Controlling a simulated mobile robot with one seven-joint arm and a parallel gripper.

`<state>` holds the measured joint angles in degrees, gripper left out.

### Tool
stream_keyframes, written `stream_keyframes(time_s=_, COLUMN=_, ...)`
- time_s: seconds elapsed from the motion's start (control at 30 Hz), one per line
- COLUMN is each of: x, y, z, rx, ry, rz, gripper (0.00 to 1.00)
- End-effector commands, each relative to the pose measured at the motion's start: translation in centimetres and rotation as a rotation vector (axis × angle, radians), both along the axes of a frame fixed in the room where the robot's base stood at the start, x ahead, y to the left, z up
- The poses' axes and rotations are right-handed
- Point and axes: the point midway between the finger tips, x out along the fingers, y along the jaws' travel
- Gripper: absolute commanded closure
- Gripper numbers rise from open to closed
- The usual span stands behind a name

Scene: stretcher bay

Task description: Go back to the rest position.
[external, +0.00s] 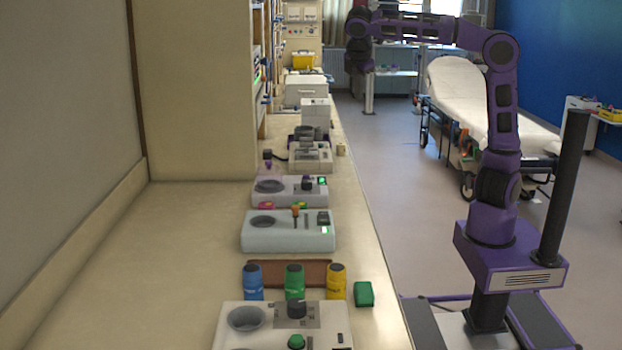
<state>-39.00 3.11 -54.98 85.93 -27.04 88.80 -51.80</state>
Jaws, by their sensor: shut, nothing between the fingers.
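My purple and black arm (503,110) rises from my base at the right, bends at the top and reaches left and away over the floor. My gripper (364,68) hangs at the far end of the arm, pointing down. It is small and dark here, and shut with nothing in it. It is to the right of the far part of the counter, apart from the things on it.
The long counter (150,260) holds several grey devices (327,240). Blue (253,284), green (294,284) and yellow (336,284) containers and a green block (364,294) stand near the front. A stretcher (470,95) stands behind my arm. The aisle floor (390,190) is clear.

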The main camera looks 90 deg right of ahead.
Motion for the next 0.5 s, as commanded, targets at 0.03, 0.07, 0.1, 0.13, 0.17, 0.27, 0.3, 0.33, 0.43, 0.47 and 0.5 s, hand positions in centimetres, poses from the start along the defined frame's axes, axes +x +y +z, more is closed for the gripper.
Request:
stream_keyframes(time_s=0.03, x=-0.9, y=-1.1, z=0.8, rx=-0.02, ry=0.028, rz=0.027, gripper=1.0)
stream_keyframes(time_s=0.07, x=-1.5, y=-1.8, z=1.2, rx=-0.033, ry=0.047, rz=0.04, gripper=1.0)
stream_keyframes(time_s=0.1, x=-2.3, y=-2.6, z=1.8, rx=-0.046, ry=0.074, rz=0.053, gripper=1.0)
stream_keyframes(time_s=0.13, x=-2.8, y=-3.3, z=2.1, rx=-0.055, ry=0.091, rz=0.062, gripper=1.0)
stream_keyframes(time_s=0.17, x=-3.2, y=-3.8, z=2.4, rx=-0.062, ry=0.107, rz=0.071, gripper=1.0)
stream_keyframes(time_s=0.27, x=-4.6, y=-5.4, z=3.2, rx=-0.081, ry=0.161, rz=0.094, gripper=1.0)
stream_keyframes(time_s=0.3, x=-5.1, y=-6.0, z=3.5, rx=-0.086, ry=0.18, rz=0.102, gripper=1.0)
stream_keyframes(time_s=0.33, x=-5.5, y=-6.4, z=3.6, rx=-0.089, ry=0.194, rz=0.108, gripper=1.0)
stream_keyframes(time_s=0.43, x=-6.6, y=-7.6, z=4.1, rx=-0.097, ry=0.24, rz=0.123, gripper=1.0)
stream_keyframes(time_s=0.47, x=-6.9, y=-8.0, z=4.2, rx=-0.1, ry=0.253, rz=0.129, gripper=1.0)
stream_keyframes(time_s=0.5, x=-7.3, y=-8.5, z=4.4, rx=-0.102, ry=0.271, rz=0.134, gripper=1.0)
